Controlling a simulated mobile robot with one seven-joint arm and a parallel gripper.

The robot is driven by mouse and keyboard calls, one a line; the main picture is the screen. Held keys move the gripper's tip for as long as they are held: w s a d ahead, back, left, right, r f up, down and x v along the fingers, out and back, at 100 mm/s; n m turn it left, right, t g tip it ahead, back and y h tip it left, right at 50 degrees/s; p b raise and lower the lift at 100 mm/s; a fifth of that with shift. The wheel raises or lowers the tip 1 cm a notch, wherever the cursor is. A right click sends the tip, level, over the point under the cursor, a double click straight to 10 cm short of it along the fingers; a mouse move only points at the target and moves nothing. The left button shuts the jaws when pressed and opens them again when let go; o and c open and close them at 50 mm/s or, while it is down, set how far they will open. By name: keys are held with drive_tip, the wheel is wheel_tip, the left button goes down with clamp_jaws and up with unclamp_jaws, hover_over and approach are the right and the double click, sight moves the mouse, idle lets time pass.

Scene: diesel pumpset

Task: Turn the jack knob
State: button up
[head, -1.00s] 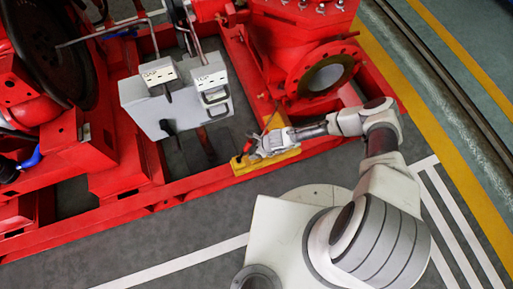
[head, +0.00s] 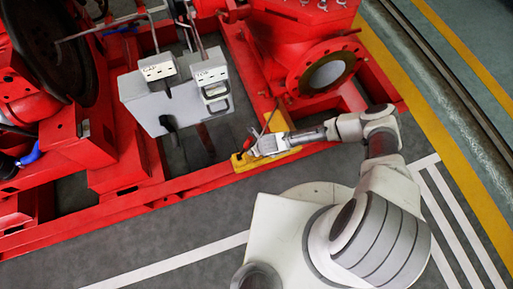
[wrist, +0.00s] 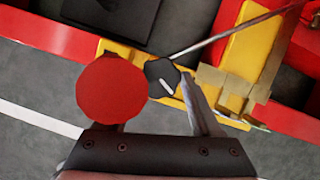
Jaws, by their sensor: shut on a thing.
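The jack knob (wrist: 162,74) is a small black lobed knob with a white mark, seen between my fingers in the wrist view. My gripper (wrist: 168,84) is closed around it; it also shows in the head view (head: 254,150), reaching in over the yellow jack (head: 240,164) on the red frame. My right finger lies along the knob's right side. A round red disc (wrist: 111,90) stands nearer the wrist camera and hides most of my left finger, so its contact with the knob is not visible. The knob is too small to make out in the head view.
A thin rod (wrist: 228,36) slants up to the right from beside the knob. Yellow parts (wrist: 258,45) lie to the right. A grey box (head: 180,105) with labelled tops stands behind the jack. A red flanged pipe (head: 325,72) is at back right. The front floor is clear.

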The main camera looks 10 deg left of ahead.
drive_tip(key=shift+d+f, duration=0.1)
drive_tip(key=shift+d, duration=0.05)
drive_tip(key=o, duration=1.4)
drive_tip(key=p+v, duration=0.6)
drive_tip(key=v, duration=1.1)
drive_tip(key=shift+r+p, duration=0.25)
drive_tip(key=shift+p, duration=0.1)
drive_tip(key=shift+w, duration=0.1)
